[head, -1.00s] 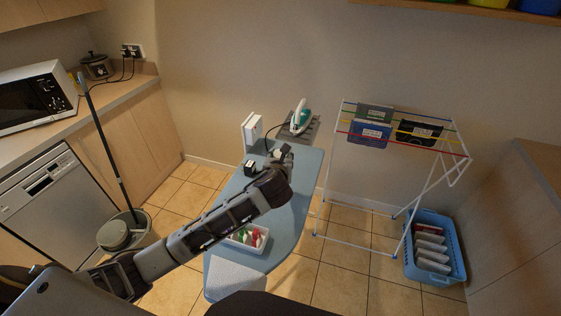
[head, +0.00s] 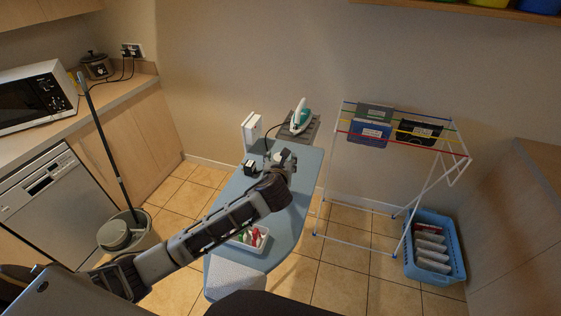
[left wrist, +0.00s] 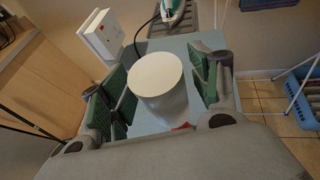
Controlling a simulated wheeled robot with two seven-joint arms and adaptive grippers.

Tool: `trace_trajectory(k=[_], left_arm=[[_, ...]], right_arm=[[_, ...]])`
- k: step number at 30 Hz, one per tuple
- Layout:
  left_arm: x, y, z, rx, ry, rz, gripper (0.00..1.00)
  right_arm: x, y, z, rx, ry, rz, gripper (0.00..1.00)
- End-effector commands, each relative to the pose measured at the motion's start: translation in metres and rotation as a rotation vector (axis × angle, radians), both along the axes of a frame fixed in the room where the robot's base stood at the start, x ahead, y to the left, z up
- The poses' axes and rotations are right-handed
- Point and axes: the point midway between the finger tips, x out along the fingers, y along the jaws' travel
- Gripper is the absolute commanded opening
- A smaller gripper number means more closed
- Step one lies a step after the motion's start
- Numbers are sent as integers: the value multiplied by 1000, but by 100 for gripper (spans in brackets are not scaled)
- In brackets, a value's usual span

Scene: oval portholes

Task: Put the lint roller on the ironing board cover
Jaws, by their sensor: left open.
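A white cylinder (left wrist: 157,75), apparently the lint roller, stands between the green-padded fingers of my left gripper in the left wrist view. Gaps show on both sides of it, so the fingers are open around it and do not grip it. A red bit (left wrist: 182,127) shows at its lower edge; I cannot tell what it belongs to. In the head view my left gripper (head: 281,160) is over the far half of the pale blue ironing board cover (head: 291,215), with the cylinder largely hidden by it. My right gripper is not in view.
On the board are a small dark box (head: 249,168), a white box (head: 252,131), a white tray (head: 262,244) of coloured items and a folded white cloth (head: 232,276). The iron (head: 301,117) rests at the far end. A drying rack (head: 400,135) stands right.

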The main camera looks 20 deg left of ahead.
Motion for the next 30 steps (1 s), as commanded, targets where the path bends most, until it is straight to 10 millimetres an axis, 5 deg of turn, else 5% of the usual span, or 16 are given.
trace_trajectory(k=[13,30], left_arm=[[-10,-2,7,0,-1,-1,62],[-70,-15,32,-1,-1,-2,62]], right_arm=[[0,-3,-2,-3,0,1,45],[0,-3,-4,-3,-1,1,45]])
